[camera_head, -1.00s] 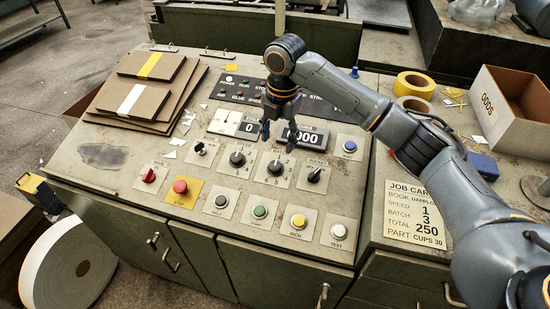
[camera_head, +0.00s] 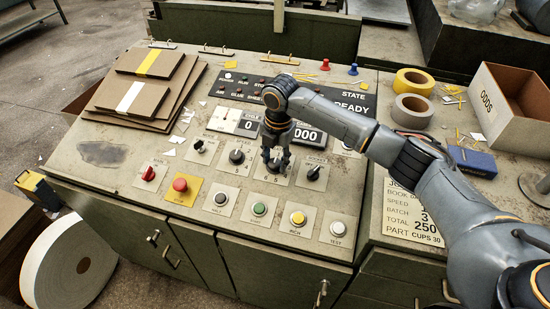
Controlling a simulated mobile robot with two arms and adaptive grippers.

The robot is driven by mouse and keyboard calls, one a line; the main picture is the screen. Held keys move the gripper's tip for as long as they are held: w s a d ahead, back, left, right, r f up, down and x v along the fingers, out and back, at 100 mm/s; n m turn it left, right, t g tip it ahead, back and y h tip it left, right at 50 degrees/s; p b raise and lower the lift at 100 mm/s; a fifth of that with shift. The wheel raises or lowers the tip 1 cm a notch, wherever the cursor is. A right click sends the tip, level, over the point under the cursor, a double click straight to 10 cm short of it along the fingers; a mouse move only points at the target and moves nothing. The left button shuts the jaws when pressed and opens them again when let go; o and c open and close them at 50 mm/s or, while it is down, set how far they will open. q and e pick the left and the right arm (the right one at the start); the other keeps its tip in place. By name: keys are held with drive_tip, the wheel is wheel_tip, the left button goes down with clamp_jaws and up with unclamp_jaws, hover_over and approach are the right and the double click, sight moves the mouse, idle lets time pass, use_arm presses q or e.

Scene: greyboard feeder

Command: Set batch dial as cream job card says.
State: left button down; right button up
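The cream job card (camera_head: 400,222) lies on the right-hand desk, partly covered by my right arm. Its batch line reads 3. My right gripper (camera_head: 277,163) points down over the batch dial, the right one of the two middle numbered dials. Its plate (camera_head: 271,179) shows around the fingers, with numbers at its lower edge. The speed dial (camera_head: 237,157) is just left. My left gripper is not in view.
Other knobs and a row of buttons, including a red stop button (camera_head: 180,185), sit close around. The state display (camera_head: 350,107) reads READY. Greyboard sheets (camera_head: 150,98) lie left; tape rolls (camera_head: 413,110) and an ODDS box (camera_head: 508,105) stand right.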

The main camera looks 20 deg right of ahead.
drive_tip(key=c, duration=0.6)
drive_tip(key=shift+r+m+p, duration=0.15)
drive_tip(key=shift+m+p, duration=0.25)
drive_tip(key=shift+p, duration=0.45)
drive_tip(key=m+p, duration=0.3)
drive_tip(key=m+t+p, duration=0.1)
drive_tip(key=m+p, duration=0.2)
drive_tip(key=p, duration=0.1)
drive_tip(key=m+t+p, duration=0.1)
drive_tip(key=m+p, duration=0.2)
drive_tip(key=shift+s+y+p, duration=0.3)
drive_tip(key=shift+s+p, duration=0.05)
drive_tip(key=shift+p, duration=0.05)
drive_tip(key=m+p, duration=0.2)
drive_tip(key=m, duration=0.1)
drive_tip(key=shift+t+p, duration=0.35)
drive_tip(key=shift+t, duration=0.05)
drive_tip(key=shift+f+m+t+p, duration=0.15)
drive_tip(key=shift+m+p, duration=0.25)
drive_tip(key=shift+m, duration=0.25)
drive_tip(key=shift+f+m+t+p, duration=0.15)
drive_tip(key=shift+m+p, duration=0.2)
drive_tip(key=shift+m, duration=0.3)
drive_tip(key=o, duration=1.1)
drive_tip(key=shift+o, duration=0.2)
